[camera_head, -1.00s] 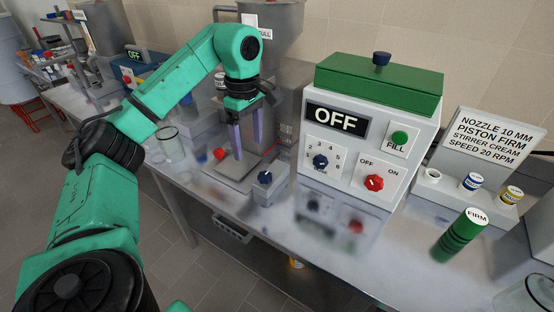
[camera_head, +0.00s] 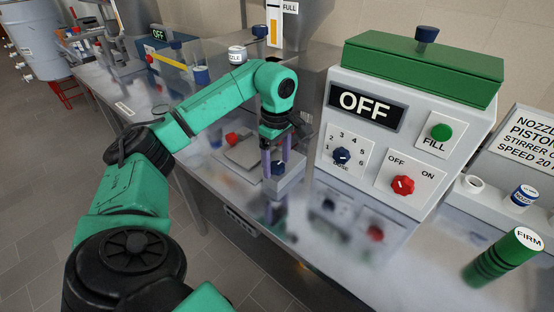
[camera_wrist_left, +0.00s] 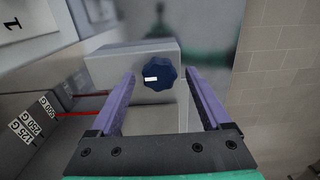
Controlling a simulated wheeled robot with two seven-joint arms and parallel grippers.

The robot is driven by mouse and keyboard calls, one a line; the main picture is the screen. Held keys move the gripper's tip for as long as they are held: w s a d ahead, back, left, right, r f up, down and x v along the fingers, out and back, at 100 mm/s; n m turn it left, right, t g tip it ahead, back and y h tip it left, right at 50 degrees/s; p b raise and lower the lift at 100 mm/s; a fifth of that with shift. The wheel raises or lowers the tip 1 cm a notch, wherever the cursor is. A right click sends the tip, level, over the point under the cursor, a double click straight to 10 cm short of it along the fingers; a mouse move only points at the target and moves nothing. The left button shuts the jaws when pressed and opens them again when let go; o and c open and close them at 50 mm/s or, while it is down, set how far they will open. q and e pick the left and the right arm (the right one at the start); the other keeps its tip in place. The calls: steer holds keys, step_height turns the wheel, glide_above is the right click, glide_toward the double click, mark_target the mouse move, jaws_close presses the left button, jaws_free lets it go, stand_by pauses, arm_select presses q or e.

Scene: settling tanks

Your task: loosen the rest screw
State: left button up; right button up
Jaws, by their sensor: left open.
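The rest screw appears as a dark blue scalloped knob (camera_wrist_left: 158,74) with a white mark, on a grey block (camera_wrist_left: 105,68). In the head view the knob (camera_head: 278,169) is partly hidden by my left gripper (camera_head: 276,163). The gripper's two purple fingers point down around it. In the left wrist view the open gripper (camera_wrist_left: 159,78) has one finger on each side of the knob, with a visible gap on both sides. The knob sits between the fingertips and is not clamped. My right gripper is out of view.
A white control box (camera_head: 378,140) reading OFF, with a red switch (camera_head: 403,185) and green button (camera_head: 441,132), stands right of the gripper. A red knob (camera_head: 233,138) is to its left. A green FIRM cylinder (camera_head: 503,257) stands at right. Weight labels (camera_wrist_left: 35,125) show beside the block.

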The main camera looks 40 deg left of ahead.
arm_select(q)
steer(key=shift+f, duration=0.1)
steer(key=shift+c, duration=0.3)
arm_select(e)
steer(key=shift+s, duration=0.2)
arm_select(q)
jaws_close()
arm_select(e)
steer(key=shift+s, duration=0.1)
arm_select(q)
steer(key=shift+n+p, duration=0.3)
steer(key=shift+n, duration=0.2)
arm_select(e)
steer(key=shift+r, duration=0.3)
arm_select(q)
steer(key=n+p, duration=0.1)
steer(key=n, duration=0.2)
steer(key=n+p, duration=0.1)
steer(key=n, duration=0.3)
steer(key=shift+p, duration=0.35)
steer(key=n+p, duration=0.1)
steer(key=n, duration=0.9)
steer(key=shift+w+p, duration=0.1)
steer(key=shift+p, duration=0.25)
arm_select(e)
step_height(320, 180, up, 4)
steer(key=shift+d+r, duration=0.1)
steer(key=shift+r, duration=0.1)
